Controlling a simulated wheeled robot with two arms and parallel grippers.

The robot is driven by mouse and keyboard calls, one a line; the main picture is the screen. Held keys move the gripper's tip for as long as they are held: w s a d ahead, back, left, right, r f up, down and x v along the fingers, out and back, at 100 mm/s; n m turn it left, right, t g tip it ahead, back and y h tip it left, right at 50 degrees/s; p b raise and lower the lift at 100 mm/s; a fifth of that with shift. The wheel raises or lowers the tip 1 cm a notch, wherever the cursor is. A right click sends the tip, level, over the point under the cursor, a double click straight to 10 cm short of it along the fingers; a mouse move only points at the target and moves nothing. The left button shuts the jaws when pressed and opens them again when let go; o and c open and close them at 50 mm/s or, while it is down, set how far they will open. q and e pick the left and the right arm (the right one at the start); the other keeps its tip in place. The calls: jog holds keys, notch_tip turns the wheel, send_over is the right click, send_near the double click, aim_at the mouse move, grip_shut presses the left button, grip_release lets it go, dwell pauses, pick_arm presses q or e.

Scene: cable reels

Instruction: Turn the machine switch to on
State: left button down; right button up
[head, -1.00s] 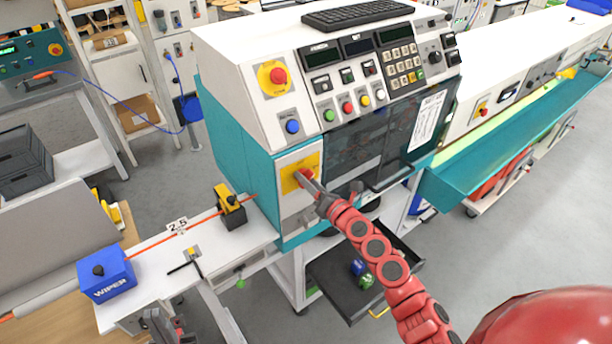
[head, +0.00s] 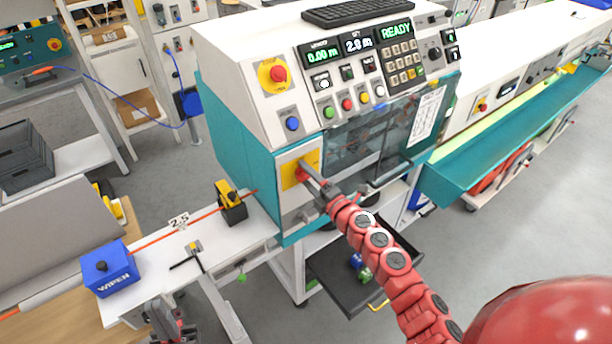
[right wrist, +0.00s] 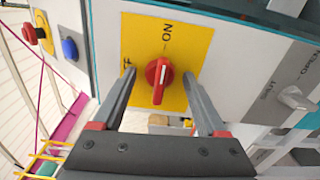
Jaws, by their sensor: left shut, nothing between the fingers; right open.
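The machine switch is a red knob (right wrist: 158,82) on a yellow plate (right wrist: 187,35) on the machine's front; the plate also shows in the head view (head: 313,158). The knob's white mark points up toward the ON label in the right wrist view. The other label is partly hidden by a finger. My right gripper (right wrist: 160,80) is open, its fingers on either side of the knob; I cannot tell if they touch it. In the head view my right gripper (head: 306,173) reaches the plate. My left gripper (head: 167,325) is shut and empty at the bottom left, away from the switch.
The machine's displays (head: 396,32) are lit and one reads READY. A red emergency button (head: 278,74) and a blue button (head: 292,123) are above the switch. An open drawer (head: 335,283) is below my right arm. A blue wiper box (head: 110,270) stands at left.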

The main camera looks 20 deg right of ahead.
jog(key=shift+v, duration=4)
